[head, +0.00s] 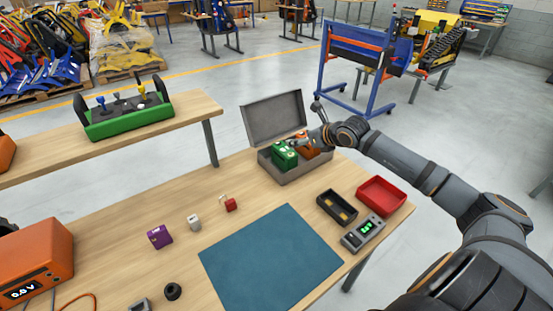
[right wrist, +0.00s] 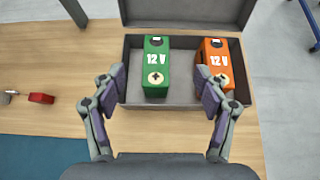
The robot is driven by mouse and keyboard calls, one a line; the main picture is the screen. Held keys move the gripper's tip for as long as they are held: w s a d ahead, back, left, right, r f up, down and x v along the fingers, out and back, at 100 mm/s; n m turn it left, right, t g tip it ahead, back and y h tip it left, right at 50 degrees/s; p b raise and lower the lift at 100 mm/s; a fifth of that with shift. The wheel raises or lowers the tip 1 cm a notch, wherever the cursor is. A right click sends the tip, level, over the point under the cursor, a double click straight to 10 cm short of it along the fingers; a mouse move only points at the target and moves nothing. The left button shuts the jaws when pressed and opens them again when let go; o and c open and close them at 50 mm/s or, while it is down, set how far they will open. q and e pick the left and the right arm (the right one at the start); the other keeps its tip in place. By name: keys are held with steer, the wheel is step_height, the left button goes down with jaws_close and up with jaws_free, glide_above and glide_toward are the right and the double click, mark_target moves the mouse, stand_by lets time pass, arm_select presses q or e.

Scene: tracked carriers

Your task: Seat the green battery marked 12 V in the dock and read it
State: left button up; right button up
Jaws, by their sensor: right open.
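The green battery (right wrist: 156,66) marked 12 V stands in an open grey case (right wrist: 183,101), left of an orange battery (right wrist: 216,66) also marked 12 V. The head view shows the green battery (head: 284,156) at the case's left. My right gripper (right wrist: 160,82) is open and empty, its fingers apart on either side of the green battery in the wrist view; contact cannot be told. In the head view my right gripper (head: 308,142) is over the case. A black tray with brass-coloured parts (head: 337,208), possibly the dock, stands beside a meter with a green display (head: 363,232). My left gripper is not in view.
The case lid (head: 274,117) stands raised behind. A red tray (head: 381,196) is at the right. A blue mat (head: 270,262) lies clear at the front. A purple block (head: 159,236), small pieces and an orange power supply (head: 36,262) reading 0.0 V are left.

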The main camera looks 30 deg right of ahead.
steer(key=b, duration=0.5)
glide_toward(290, 152)
steer(key=x, duration=0.3)
steer(key=shift+d+p, duration=0.1)
steer(key=shift+p, duration=0.2)
steer(key=x, duration=0.5)
steer(key=shift+r, duration=0.1)
steer(key=shift+w, duration=0.1)
steer(key=x, duration=0.3)
steer(key=p+x, duration=0.1)
steer(key=x, duration=0.1)
steer(key=shift+a+f, duration=0.35)
steer(key=shift+a, duration=0.05)
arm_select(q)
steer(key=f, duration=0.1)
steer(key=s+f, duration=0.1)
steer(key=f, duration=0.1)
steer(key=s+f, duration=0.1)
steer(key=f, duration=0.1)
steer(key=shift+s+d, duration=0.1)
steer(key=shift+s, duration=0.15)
arm_select(e)
steer(key=shift+c, duration=0.3)
